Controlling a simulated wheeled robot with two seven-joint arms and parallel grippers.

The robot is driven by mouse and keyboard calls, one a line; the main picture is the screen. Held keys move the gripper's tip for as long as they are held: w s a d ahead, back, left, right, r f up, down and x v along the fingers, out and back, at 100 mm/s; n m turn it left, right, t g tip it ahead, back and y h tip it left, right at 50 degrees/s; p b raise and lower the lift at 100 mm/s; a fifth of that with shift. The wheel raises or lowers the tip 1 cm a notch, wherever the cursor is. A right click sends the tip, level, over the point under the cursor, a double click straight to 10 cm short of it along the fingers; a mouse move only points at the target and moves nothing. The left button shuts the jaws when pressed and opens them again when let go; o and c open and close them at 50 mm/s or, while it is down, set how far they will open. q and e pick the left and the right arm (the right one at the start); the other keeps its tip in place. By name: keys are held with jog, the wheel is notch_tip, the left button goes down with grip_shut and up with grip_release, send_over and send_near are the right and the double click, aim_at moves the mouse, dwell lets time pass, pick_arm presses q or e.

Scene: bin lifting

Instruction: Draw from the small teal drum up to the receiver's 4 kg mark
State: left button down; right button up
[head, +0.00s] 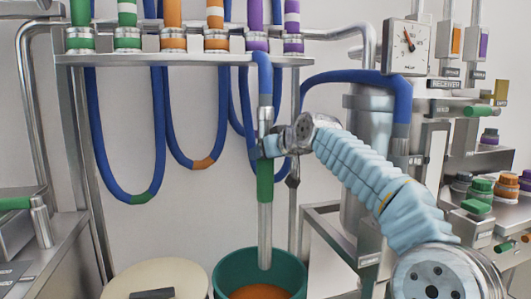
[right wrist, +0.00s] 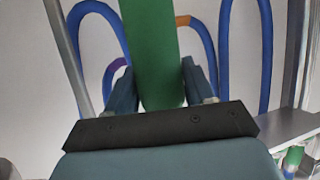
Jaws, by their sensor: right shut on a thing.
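The small teal drum (head: 225,272) stands open at the bottom centre with orange-brown contents. A suction wand with a green grip (head: 265,182) and bare metal tube (head: 265,230) hangs upright over it. The tube's tip overlaps the drum's mouth, above the visible contents; I cannot tell how deep it is. My right gripper (head: 274,146) is shut on the wand, and its fingers flank the green grip (right wrist: 152,50) in the right wrist view. A blue hose joins the wand's top. The metal receiver (head: 362,185) stands behind my right arm. My left gripper is out of view.
A rack (head: 180,60) with coloured couplings and looping blue hoses spans the back. Coloured caps (head: 480,186) crowd the right.

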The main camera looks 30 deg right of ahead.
aim_at(269, 186)
notch_tip(269, 186, down, 8)
jog(key=b, duration=0.6)
jog(key=shift+f+b, duration=0.1)
jog(key=shift+b, duration=0.3)
jog(key=shift+f+b, duration=0.5)
jog(key=shift+f, duration=0.1)
